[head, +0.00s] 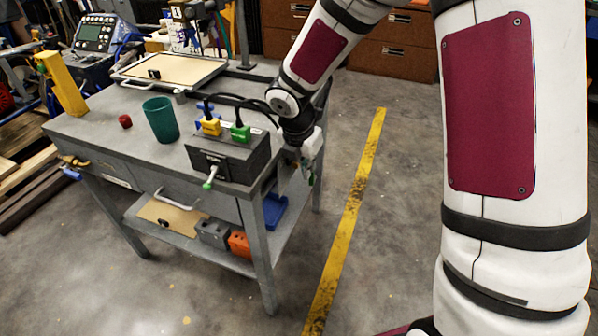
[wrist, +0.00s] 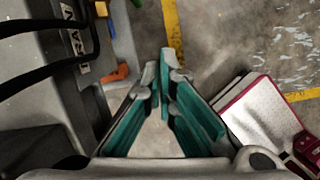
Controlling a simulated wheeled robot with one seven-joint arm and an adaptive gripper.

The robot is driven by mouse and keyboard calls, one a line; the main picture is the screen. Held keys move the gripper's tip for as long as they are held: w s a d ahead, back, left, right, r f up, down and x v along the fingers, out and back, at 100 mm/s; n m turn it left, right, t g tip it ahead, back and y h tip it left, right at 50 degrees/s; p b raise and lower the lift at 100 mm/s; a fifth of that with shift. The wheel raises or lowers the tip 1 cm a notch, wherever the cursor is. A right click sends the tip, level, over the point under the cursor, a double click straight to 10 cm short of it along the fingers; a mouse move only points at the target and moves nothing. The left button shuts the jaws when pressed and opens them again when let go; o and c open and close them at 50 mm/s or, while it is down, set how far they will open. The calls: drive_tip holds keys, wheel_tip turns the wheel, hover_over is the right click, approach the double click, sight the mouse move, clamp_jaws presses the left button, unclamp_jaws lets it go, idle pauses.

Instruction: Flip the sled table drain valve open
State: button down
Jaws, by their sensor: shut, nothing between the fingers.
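A label reading DRAIN (wrist: 75,40) is on the grey table's side in the wrist view. Just right of and below it, an orange lever-shaped piece (wrist: 117,75) sticks out past the table edge; it looks like the drain valve handle, though its mounting is unclear. My gripper (wrist: 168,66) points down with its green-padded fingers brought together at the tips, empty. It is to the right of the orange piece, with a gap in the picture. In the head view my gripper (head: 308,180) is beside the table's right end, and the valve cannot be made out there.
The grey table (head: 85,127) holds a black box (head: 228,160) with yellow and green plugs, a green cup (head: 161,119) and a red piece (head: 125,121). An orange block (head: 239,244) and blue bin (head: 275,209) are on the lower shelf.

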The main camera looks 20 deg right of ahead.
drive_tip(key=f, duration=0.1)
drive_tip(key=w+a+f+n, duration=0.2)
drive_tip(key=shift+f+y, duration=0.15)
drive_tip(key=shift+y, duration=0.15)
drive_tip(key=w+d+f+b, duration=0.3)
drive_tip(key=w+f+b, duration=0.1)
drive_tip(key=f, duration=0.5)
drive_tip(key=shift+w+d+f, duration=0.35)
drive_tip(key=shift+w+d, duration=0.05)
drive_tip(key=shift+w, duration=0.15)
drive_tip(key=shift+w, duration=0.1)
